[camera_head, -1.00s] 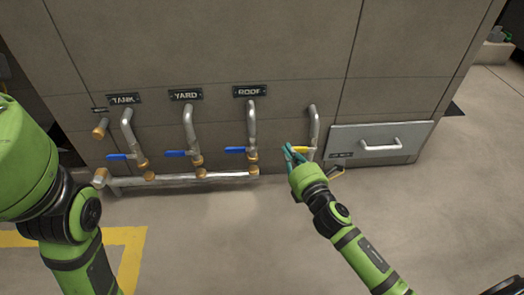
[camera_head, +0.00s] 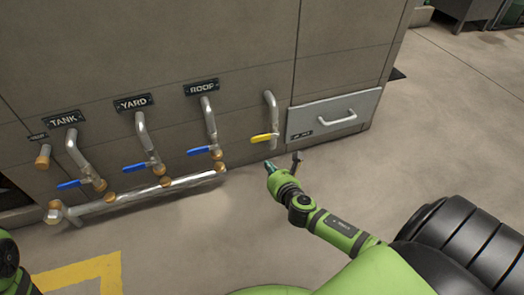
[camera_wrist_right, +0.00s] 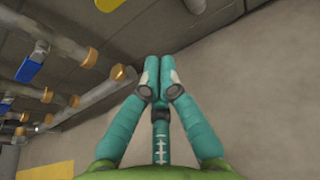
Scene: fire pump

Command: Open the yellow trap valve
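The yellow trap valve handle (camera_head: 264,138) sits on the rightmost bent pipe (camera_head: 271,108) and lies crosswise to it, pointing left. In the right wrist view part of the yellow handle (camera_wrist_right: 110,4) shows at the top edge. My right gripper (camera_head: 269,166) is just below the handle in the head view, apart from it. In the right wrist view its teal fingers (camera_wrist_right: 159,66) come together at the tips with nothing between them. My left gripper is out of view.
Three pipes with blue handles (camera_head: 136,168) stand to the left, above a low horizontal manifold pipe (camera_head: 150,188). A drawer-like panel with a handle (camera_head: 337,120) is to the right of the yellow valve. The floor in front is clear, with yellow marking (camera_head: 85,275).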

